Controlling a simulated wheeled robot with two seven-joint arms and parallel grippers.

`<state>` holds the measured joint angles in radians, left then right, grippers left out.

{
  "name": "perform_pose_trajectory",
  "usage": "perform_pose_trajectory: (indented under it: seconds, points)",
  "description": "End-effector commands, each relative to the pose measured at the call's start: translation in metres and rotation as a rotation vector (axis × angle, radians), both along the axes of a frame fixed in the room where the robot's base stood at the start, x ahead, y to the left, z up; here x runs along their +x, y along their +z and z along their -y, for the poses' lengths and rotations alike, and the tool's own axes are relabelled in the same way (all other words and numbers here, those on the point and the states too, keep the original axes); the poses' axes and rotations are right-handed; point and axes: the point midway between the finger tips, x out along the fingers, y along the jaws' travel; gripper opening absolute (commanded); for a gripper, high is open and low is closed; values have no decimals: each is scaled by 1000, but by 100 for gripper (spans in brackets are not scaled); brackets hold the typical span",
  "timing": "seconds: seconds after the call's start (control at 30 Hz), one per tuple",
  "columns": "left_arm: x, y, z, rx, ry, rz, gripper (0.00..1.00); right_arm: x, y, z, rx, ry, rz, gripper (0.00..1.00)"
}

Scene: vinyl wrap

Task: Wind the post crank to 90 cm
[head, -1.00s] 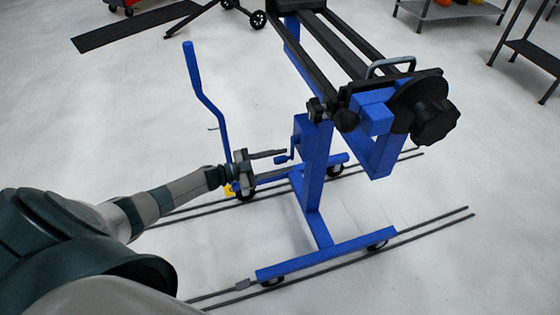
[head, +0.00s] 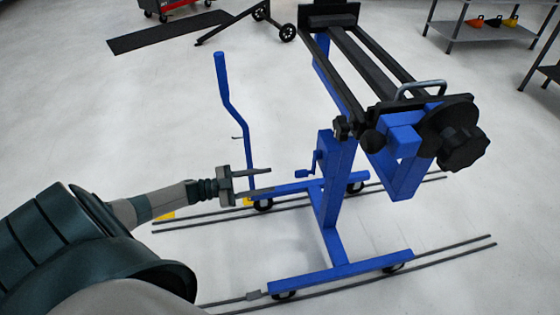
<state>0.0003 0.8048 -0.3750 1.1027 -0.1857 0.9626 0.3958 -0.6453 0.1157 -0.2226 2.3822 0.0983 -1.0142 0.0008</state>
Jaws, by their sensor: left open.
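The blue post (head: 337,165) stands upright on the wheeled blue frame and carries the black-railed machine on top. Its small blue crank (head: 304,173) sticks out from the post's left side, with the handle low and pointing left. My left gripper (head: 271,181) is to the left of the crank, with its two fingers apart and pointing right toward the handle. Nothing is between the fingers, and a small gap shows between the fingertips and the handle. I cannot read any height scale on the post. My right gripper is not in view.
A tall blue lever (head: 228,100) rises from the frame just behind my left gripper. Dark floor rails (head: 440,249) run under the frame's wheels. A black knob (head: 462,148) and bracket overhang at the right. Shelves (head: 478,32) stand at the back right.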

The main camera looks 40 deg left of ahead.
Motion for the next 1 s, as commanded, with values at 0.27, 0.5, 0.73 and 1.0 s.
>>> perform_pose_trajectory:
  seconds: [0.27, 0.5, 0.73, 1.0]
  points:
    - [-30, -1, -25, 0, 0, -2, 40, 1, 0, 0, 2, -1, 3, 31]
    - [-37, 0, -31, 1, 0, -1, 40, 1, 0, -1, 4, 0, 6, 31]
    - [-36, 0, -30, 0, -1, -1, 40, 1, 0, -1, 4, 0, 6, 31]
    - [-36, 0, -30, 0, -1, -1, 40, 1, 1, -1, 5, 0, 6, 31]
